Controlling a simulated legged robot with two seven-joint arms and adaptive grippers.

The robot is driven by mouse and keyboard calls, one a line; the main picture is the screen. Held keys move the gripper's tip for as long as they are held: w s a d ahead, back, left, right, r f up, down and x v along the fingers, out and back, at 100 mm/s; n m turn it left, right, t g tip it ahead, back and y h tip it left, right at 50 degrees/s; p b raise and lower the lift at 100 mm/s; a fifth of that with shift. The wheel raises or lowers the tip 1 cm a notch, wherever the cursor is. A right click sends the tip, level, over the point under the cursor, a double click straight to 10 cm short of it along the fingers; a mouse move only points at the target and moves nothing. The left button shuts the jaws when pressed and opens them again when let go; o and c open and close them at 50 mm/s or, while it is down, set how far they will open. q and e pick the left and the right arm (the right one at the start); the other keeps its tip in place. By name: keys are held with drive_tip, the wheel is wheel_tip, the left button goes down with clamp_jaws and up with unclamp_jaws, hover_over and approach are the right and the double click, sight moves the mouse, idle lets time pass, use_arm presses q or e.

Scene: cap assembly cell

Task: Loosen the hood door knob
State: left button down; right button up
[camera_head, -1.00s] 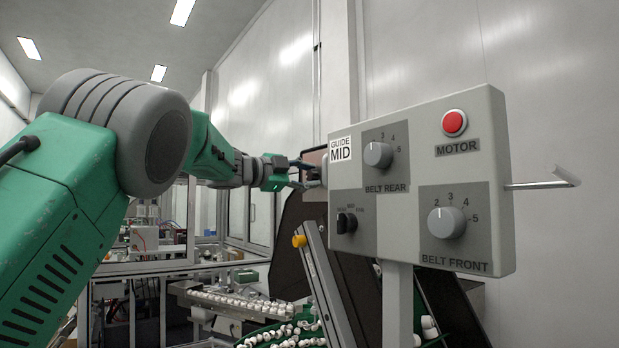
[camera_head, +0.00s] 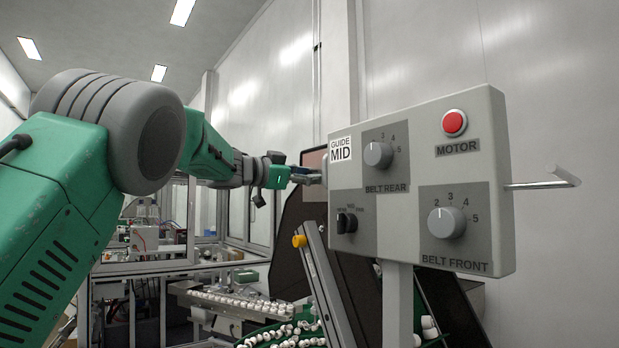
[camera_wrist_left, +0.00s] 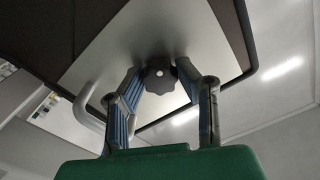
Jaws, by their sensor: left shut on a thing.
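The hood door knob (camera_wrist_left: 159,73) is a dark lobed knob with a light centre dot, on a grey metal plate of the hood door (camera_wrist_left: 110,60) in the left wrist view. My left gripper (camera_wrist_left: 160,79) has its blue-grey fingers on both sides of the knob and is shut on it. In the head view my left gripper (camera_head: 310,177) reaches in from the left, its tips near the left edge of the control panel; the knob cannot be made out there. My right gripper is in neither view.
The grey control panel (camera_head: 480,160) with dials and a red motor button stands at right on a post. A yellow-orange knob (camera_head: 299,241) tops a slanted metal rail below my gripper. White caps (camera_head: 285,333) lie lower down. A curved handle (camera_wrist_left: 85,105) is left of the knob.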

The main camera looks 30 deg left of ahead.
use_arm(q)
drive_tip(key=shift+w+f, duration=0.1)
drive_tip(key=shift+f, duration=0.15)
drive_tip(key=c, duration=1.2)
unclamp_jaws()
drive_tip(key=shift+w+a, duration=0.1)
drive_tip(key=shift+w, duration=0.1)
drive_tip(key=shift+s+a, duration=0.1)
drive_tip(key=shift+s, duration=0.05)
drive_tip(key=v, duration=1.1)
drive_tip(key=shift+s+a+f, duration=0.15)
drive_tip(key=shift+s+a, duration=0.05)
drive_tip(key=shift+d, duration=0.1)
